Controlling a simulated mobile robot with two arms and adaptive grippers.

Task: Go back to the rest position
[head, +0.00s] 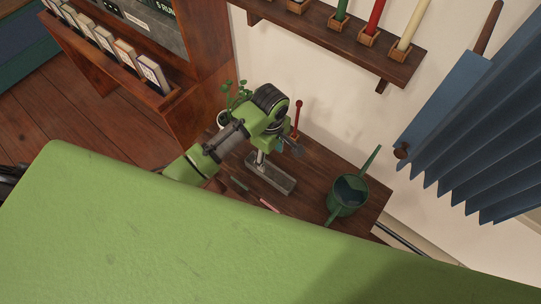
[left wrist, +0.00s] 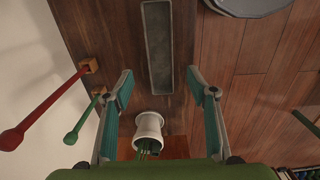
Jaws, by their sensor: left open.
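My left arm, green and dark grey, reaches over a small dark wooden table (head: 318,160) in the head view. My left gripper (head: 276,152) hangs above the table near a narrow grey tray (head: 270,175). In the left wrist view the two fingers of the left gripper (left wrist: 160,78) are wide apart with nothing held between them. The grey tray (left wrist: 158,45) lies beyond the fingertips, and a white pot (left wrist: 149,126) with green stems shows below, between the fingers. My right gripper is in neither view.
A green watering can (head: 347,194) stands at the table's right end. A red stick in a wooden block (head: 297,118) stands near the wall behind my arm. A wooden bookcase (head: 190,112) is at left. A wall shelf (head: 345,42) with candles and a blue pleated curtain (head: 480,130) are beyond.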

